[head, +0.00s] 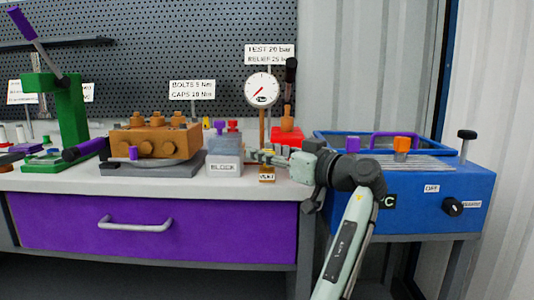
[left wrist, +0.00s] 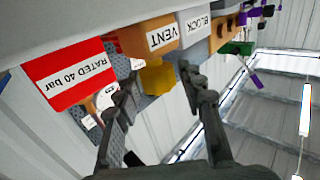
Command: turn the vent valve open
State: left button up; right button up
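The vent block is orange with a VENT label (head: 267,178); its label also shows in the left wrist view (left wrist: 163,36). A yellow piece (left wrist: 158,78), which looks like the vent valve's handle, sits against this block. In the head view I cannot make it out behind my gripper. My left gripper (head: 262,156) reaches in from the right, just above the VENT label. In the left wrist view its fingers (left wrist: 156,82) are apart, with the yellow piece between or just beyond the tips. I cannot tell whether they touch it. My right gripper is not in view.
A grey block labelled BLOCK (head: 224,158) stands left of the vent. A red block (left wrist: 72,75) marked RATED 40 bar is on the other side. A pressure gauge (head: 262,90) rises behind. An orange pump (head: 156,140) is farther left; a blue unit (head: 430,195) stands right.

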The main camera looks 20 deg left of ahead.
pick_arm(q)
jog(key=shift+o, duration=0.5)
jog(key=shift+s+d, duration=0.1)
jog(key=shift+d, duration=0.2)
jog(key=v, duration=1.1)
jog(key=shift+s+d+f, duration=0.1)
jog(key=shift+d, duration=0.05)
